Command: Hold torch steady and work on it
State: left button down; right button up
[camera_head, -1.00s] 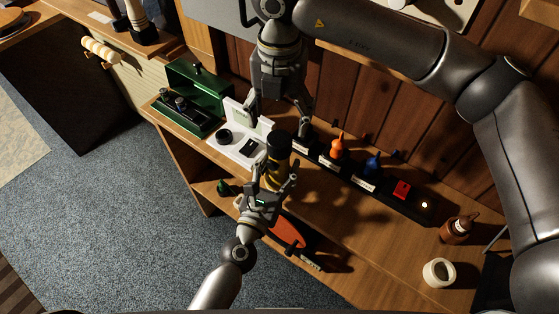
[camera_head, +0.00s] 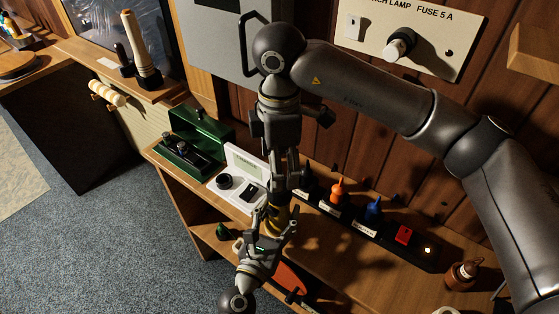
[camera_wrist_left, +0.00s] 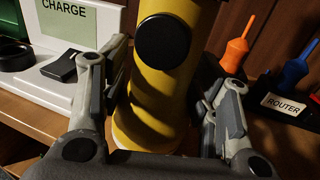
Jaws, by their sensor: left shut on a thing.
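The yellow torch (camera_wrist_left: 160,95) stands upright in my left gripper (camera_head: 273,218), which is shut on its body. A round black button faces the left wrist camera. In the head view the torch's yellow part (camera_head: 280,212) shows just above my left gripper. My right gripper (camera_head: 283,190) points down directly over the torch and covers its dark top end. Its fingers look close together there, but I cannot tell whether they grip the top.
A white charge station (camera_head: 240,178) and an open green box (camera_head: 195,145) stand to the left. A black rack holds an orange bottle (camera_head: 337,191), a blue bottle (camera_head: 373,211) and a red block (camera_head: 403,235). A brown bottle (camera_head: 462,274) stands at right.

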jog(key=shift+f, duration=0.3)
notch_tip(320, 180, down, 7)
jog(key=shift+f, duration=0.2)
jog(key=shift+c, duration=0.5)
